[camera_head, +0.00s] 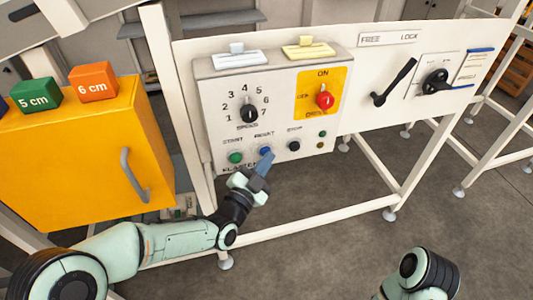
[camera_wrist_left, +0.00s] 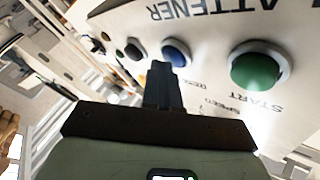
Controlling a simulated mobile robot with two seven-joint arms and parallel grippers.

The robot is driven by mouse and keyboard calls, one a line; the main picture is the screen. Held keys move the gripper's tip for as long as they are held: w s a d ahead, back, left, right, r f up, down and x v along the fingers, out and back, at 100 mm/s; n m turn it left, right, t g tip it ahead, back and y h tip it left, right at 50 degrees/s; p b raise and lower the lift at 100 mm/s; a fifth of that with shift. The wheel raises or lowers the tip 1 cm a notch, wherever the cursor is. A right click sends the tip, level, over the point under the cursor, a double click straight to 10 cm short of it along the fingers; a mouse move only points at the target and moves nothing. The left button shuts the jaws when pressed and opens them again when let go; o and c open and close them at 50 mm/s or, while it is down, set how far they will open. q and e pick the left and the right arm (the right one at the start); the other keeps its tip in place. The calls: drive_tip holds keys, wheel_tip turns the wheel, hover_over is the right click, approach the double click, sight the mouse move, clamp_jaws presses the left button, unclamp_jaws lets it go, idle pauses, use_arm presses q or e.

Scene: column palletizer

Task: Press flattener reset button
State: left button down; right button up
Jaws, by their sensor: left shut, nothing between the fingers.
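The blue reset button (camera_head: 265,151) sits in the lower row of the white control panel (camera_head: 215,105), between the green start button (camera_head: 235,158) and the black stop button (camera_head: 294,146). My left gripper (camera_head: 267,158) is shut and empty, its fingertips just in front of the blue button. In the left wrist view the blue button (camera_wrist_left: 177,51) shows just beyond the shut fingertips (camera_wrist_left: 162,68), with the green button (camera_wrist_left: 256,68) to its right. I cannot tell whether the tips touch the blue button. My right arm shows at the lower right, but its gripper is out of view.
The panel also holds a black speed dial (camera_head: 249,112) and a red switch (camera_head: 324,98) on a yellow plate. A yellow cabinet (camera_head: 75,145) with orange and green blocks on top stands at the left. A black lever (camera_head: 393,82) is farther right. The floor in front is clear.

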use_arm(q)
drive_tip(key=shift+s, duration=0.1)
drive_tip(key=shift+s+d+b, duration=0.25)
drive_tip(key=shift+s+b, duration=0.3)
drive_tip(key=shift+s, duration=0.25)
drive_tip(key=s, duration=0.1)
drive_tip(key=s+d+b, duration=0.1)
drive_tip(key=s, duration=0.1)
drive_tip(key=s+b, duration=0.1)
drive_tip(key=shift+s+d+f, duration=0.1)
drive_tip(key=shift+s+d, duration=0.2)
drive_tip(key=shift+s, duration=0.05)
idle(0.4)
